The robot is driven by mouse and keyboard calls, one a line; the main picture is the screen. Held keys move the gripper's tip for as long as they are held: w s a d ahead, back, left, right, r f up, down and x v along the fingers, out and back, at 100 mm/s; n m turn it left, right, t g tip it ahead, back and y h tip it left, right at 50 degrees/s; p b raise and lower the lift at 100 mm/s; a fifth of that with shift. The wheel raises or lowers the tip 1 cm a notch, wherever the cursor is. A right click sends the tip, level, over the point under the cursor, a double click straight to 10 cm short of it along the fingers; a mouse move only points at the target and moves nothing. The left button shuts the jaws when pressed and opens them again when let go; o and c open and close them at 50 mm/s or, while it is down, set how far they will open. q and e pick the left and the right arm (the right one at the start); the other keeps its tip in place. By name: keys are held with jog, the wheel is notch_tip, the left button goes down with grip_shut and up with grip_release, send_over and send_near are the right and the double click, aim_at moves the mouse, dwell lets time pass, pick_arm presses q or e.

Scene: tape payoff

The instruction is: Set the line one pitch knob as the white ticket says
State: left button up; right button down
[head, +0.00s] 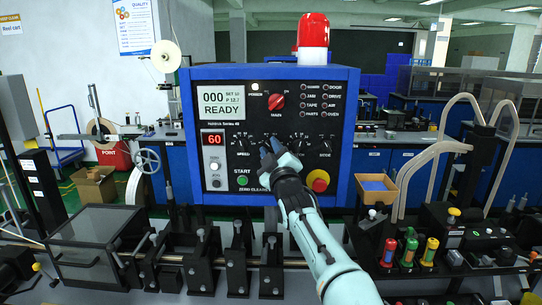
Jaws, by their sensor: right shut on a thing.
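The blue and black control box (355,110) stands upright in the middle of the head view, with a row of knobs across its face. My right gripper (271,148) is at the second knob from the left and is shut on it. The gripper covers that knob, its pointer and its label, so its setting is hidden. The speed knob (241,143) is just to the left. The display (222,102) reads 000, READY, with small text like P 12.7. I cannot make out a white ticket. My left gripper is not in view.
A red emergency button (319,181) and a green start button (243,180) sit below the knobs. A red main switch (276,102) is above. A red beacon (313,36) tops the box. Black rail fixtures (237,262) stand in front; coloured-cap valves (411,245) are at right.

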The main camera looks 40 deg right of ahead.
jog(key=n, duration=0.1)
jog(key=n+y, duration=0.1)
jog(key=shift+s+d+r+n, duration=0.1)
jog(key=shift+r+n, duration=0.05)
jog(key=shift+n, duration=0.25)
jog(key=shift+n+y+p, duration=0.4)
jog(key=shift+n+y, duration=0.2)
jog(key=shift+n, duration=0.5)
jog(key=shift+g, duration=0.3)
jog(key=c, duration=1.2)
grip_release()
jog(key=shift+o, duration=0.2)
